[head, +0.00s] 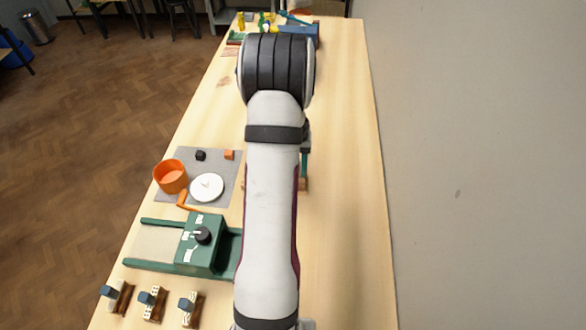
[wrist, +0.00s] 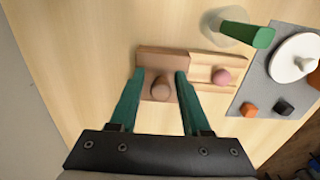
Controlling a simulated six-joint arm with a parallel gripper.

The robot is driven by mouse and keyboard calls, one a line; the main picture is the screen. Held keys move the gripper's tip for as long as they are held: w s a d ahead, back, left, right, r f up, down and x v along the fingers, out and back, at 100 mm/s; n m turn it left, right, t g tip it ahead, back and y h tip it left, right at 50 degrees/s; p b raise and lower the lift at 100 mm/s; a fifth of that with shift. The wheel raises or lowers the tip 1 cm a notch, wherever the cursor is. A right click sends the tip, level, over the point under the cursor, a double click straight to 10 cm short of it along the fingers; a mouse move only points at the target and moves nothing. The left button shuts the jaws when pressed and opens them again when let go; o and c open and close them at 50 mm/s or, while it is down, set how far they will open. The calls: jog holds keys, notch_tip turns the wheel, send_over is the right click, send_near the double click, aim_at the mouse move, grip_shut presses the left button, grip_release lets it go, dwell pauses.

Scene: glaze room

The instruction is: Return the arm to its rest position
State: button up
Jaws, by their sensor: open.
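My gripper (wrist: 159,72) is open in the wrist view, its two green fingers spread apart. A wooden block with a round brown knob (wrist: 160,88) lies below, between the fingers as seen from the wrist; I see nothing gripped. The height of the fingertips above it is hard to tell.
A pink ball (wrist: 222,77) and a green post (wrist: 240,33) lie right of the fingers. A grey mat (head: 222,160) holds an orange pot (head: 170,177), a white disc (head: 206,187) and two small cubes. A green device (head: 203,243) stands nearer. A wall borders the right.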

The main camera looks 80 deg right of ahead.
jog(key=shift+a, duration=0.15)
jog(key=shift+w+d+r, duration=0.1)
jog(key=shift+d, duration=0.25)
jog(key=d+r+h, duration=0.1)
jog(key=w+d+r, duration=0.1)
jog(key=shift+w+d+n+h, duration=0.3)
jog(key=shift+n+h, duration=0.1)
jog(key=w+a+r+n, duration=0.2)
jog(key=w+a+r, duration=0.2)
jog(key=w+a, duration=0.35)
jog(key=w+a+r+n, duration=0.2)
jog(key=w+a+r, duration=0.3)
jog(key=w, duration=0.4)
jog(key=w+a+r+n+t+y, duration=0.1)
jog(key=w+a+r+n+y, duration=0.15)
jog(key=a, duration=1.45)
jog(key=s+a+r+n, duration=0.1)
jog(key=s+a, duration=0.3)
jog(key=a, duration=0.5)
jog(key=s+a+r+n+g+y, duration=0.1)
jog(key=s+a+n, duration=0.3)
jog(key=a, duration=0.6)
jog(key=shift+s, duration=0.55)
